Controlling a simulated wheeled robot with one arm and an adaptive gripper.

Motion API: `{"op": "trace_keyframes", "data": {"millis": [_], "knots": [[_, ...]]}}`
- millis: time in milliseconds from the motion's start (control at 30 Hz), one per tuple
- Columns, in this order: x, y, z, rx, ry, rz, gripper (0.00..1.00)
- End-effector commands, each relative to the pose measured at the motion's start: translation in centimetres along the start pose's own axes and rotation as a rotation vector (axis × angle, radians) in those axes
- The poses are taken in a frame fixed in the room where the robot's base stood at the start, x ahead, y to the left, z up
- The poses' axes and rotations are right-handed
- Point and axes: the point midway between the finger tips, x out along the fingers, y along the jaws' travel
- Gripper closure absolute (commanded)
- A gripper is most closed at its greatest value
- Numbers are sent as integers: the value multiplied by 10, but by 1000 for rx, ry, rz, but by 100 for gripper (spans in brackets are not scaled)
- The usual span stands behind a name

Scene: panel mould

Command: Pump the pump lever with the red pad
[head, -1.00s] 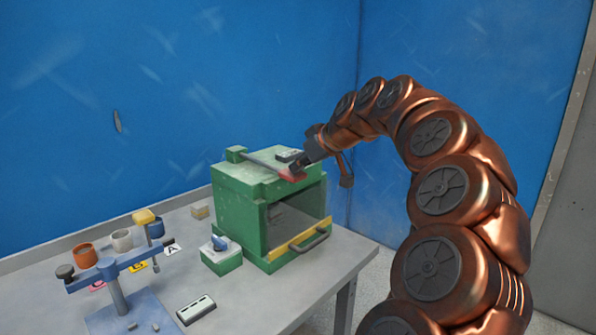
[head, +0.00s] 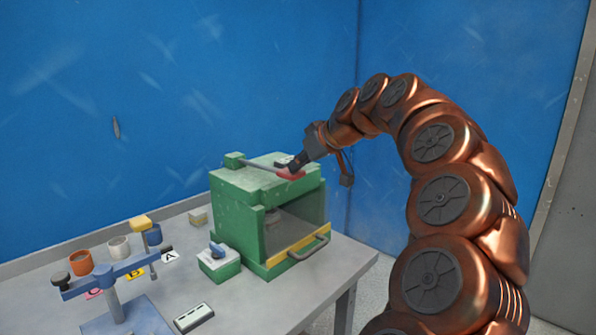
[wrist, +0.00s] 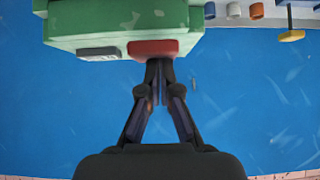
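The pump lever (head: 262,167) is a thin grey bar on top of the green press box (head: 236,212). It runs from a small green block (head: 234,160) to the red pad (head: 291,174) at its right end, sloping down slightly. My gripper (head: 289,168) is at the red pad, coming from the upper right. In the wrist view, my gripper's fingertips (wrist: 160,64) are together at the edge of the red pad (wrist: 153,49). The exact contact is hard to tell. The pad is not between the fingers.
The box has a yellow-edged front door with a handle (head: 309,247). A green switch box with a blue knob (head: 218,260) stands left of it. Orange (head: 79,262), white and blue cups, a blue stand (head: 117,306) and a grey device (head: 194,317) are further left.

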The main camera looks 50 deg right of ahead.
Motion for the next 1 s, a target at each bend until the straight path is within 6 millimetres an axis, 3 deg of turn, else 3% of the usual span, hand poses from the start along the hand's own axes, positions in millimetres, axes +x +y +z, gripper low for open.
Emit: {"op": "trace_keyframes", "data": {"millis": [33,500,800,1000], "knots": [[-10,0,-10,-2,8,5,100],[-89,2,-14,-1,21,16,100],[-109,2,-16,-1,21,14,100],[-111,2,-16,-1,21,15,100]]}}
